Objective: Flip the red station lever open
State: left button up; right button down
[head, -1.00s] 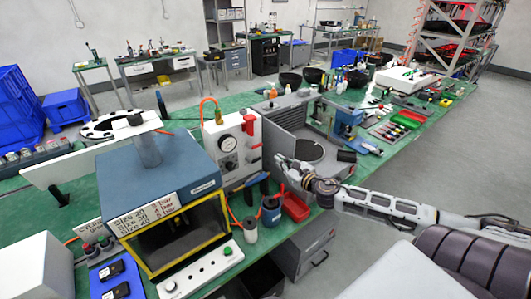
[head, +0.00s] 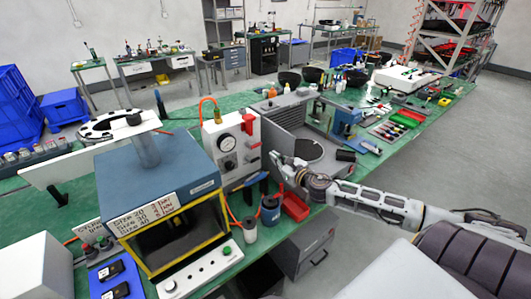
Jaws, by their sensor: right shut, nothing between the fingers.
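The red lever (head: 248,122) sits at the upper right of a white station panel (head: 222,165) with a round pressure gauge (head: 227,142). The lever looks upright against the panel. My right gripper (head: 273,156) comes in from the right, shut and empty, just right of the panel and below the lever. A small gap seems to show between the fingertips and the panel, but I cannot tell the depth. My left gripper is not in the view.
A blue-grey box with a yellow-framed window (head: 183,238) stands left of the panel. A grey machine with a round plate (head: 306,150) stands behind my right gripper. A red bin (head: 295,207) and two small canisters sit in front on the green bench.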

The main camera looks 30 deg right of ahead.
pick_arm(q)
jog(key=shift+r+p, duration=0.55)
jog(key=shift+p, duration=0.05)
pick_arm(e)
jog(key=w+f, duration=0.1)
jog(key=w, duration=0.6)
jog(key=shift+a, duration=0.2)
jog(key=shift+w, duration=0.15)
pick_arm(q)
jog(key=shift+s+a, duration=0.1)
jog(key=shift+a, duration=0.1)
pick_arm(e)
jog(key=shift+d, duration=0.2)
